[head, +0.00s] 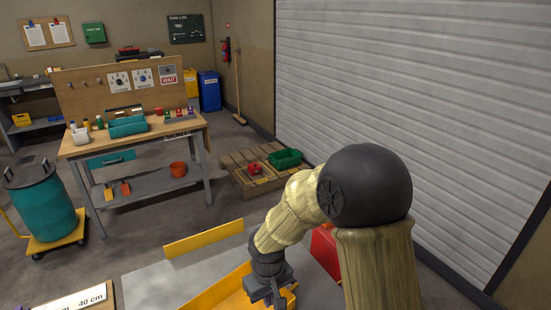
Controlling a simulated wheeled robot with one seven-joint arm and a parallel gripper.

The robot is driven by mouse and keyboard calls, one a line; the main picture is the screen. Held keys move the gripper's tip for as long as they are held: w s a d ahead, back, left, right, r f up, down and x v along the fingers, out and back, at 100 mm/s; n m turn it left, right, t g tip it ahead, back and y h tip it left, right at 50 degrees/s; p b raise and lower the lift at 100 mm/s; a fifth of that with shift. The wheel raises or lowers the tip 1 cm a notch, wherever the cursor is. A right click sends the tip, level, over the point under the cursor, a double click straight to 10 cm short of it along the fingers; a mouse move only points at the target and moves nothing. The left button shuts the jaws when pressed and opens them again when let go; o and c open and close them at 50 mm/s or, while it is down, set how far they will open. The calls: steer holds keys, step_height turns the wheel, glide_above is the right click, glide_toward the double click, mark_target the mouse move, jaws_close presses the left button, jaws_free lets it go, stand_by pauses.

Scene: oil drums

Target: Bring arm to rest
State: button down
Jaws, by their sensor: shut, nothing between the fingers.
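My arm rises at the right of the head view and bends down to the left at a black joint. My gripper (274,296) is at the bottom of the view, pointing down over a yellow tray (233,302). It is shut with nothing held. The fingertips are small and partly cut off by the lower edge. I cannot tell whether they touch the tray.
A grey surface (160,283) lies beneath. A red object (325,249) is partly hidden behind my arm. A workbench (150,140), a teal drum (42,208) on a yellow dolly and a pallet (240,178) stand beyond. A shutter (420,90) closes the right side.

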steer(key=s+d+r+m+t+p, duration=0.1)
steer(key=s+d+r+m, duration=0.2)
steer(key=d, duration=0.5)
steer(key=s+d+r+m+t+p, duration=0.1)
steer(key=s+d+r+m, duration=0.2)
steer(key=s+d+r, duration=0.2)
steer(key=d+r, duration=0.2)
steer(key=d, duration=0.2)
steer(key=shift+s+d+r+p, duration=0.2)
steer(key=shift+d+r+p, duration=0.1)
steer(key=shift+r+p, duration=0.1)
